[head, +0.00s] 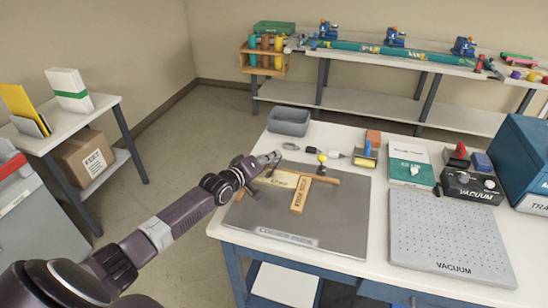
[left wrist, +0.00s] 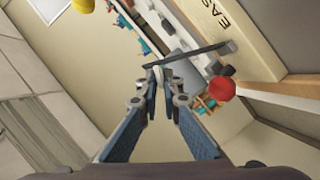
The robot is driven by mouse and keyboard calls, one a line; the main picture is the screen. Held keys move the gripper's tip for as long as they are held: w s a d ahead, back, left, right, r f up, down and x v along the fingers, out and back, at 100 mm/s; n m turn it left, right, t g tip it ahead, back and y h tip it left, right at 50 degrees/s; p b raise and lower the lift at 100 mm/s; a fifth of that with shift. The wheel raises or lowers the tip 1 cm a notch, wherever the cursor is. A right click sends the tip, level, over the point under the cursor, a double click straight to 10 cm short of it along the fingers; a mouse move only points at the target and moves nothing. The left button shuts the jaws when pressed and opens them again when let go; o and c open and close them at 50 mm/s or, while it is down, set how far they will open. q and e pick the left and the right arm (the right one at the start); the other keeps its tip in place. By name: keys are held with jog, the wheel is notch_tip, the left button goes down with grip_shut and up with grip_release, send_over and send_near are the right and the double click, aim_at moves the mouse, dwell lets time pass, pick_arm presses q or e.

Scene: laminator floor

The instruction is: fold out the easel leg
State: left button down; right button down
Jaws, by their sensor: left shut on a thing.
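The wooden easel lies on the grey mat (head: 345,225). It shows a lettered plank (head: 299,196) and a crosswise wooden piece (head: 325,178). In the left wrist view a lettered wooden board (left wrist: 240,35) is at the upper right. A thin dark bar (left wrist: 200,53), seemingly the easel leg, runs from that board to my fingertips. My left gripper (left wrist: 157,72) is shut on the bar's end. In the head view my left gripper (head: 270,160) is at the easel's upper left, above the mat; the bar is hard to make out there. My right gripper is not in view.
A grey bin (head: 289,121) stands at the table's back left. Behind the mat are small tools and a yellow-topped item (head: 322,158). A perforated vacuum plate (head: 445,235), a vacuum box (head: 470,186) and a green-white box (head: 410,166) are at right. A red ball (left wrist: 222,90) is near the bar.

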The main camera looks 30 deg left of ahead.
pick_arm(q)
jog(key=shift+a, duration=0.25)
jog(key=c, duration=2.5)
grip_release()
jog(key=shift+o, duration=0.4)
jog(key=shift+s+a+f, duration=0.1)
jog(key=shift+s+a, duration=0.05)
jog(key=shift+s+d, duration=0.15)
jog(key=shift+d, duration=0.05)
jog(key=shift+s, duration=0.35)
jog(key=v, duration=1.1)
jog(key=shift+a+r, duration=0.15)
jog(key=shift+r, duration=0.1)
jog(key=shift+f, duration=0.1)
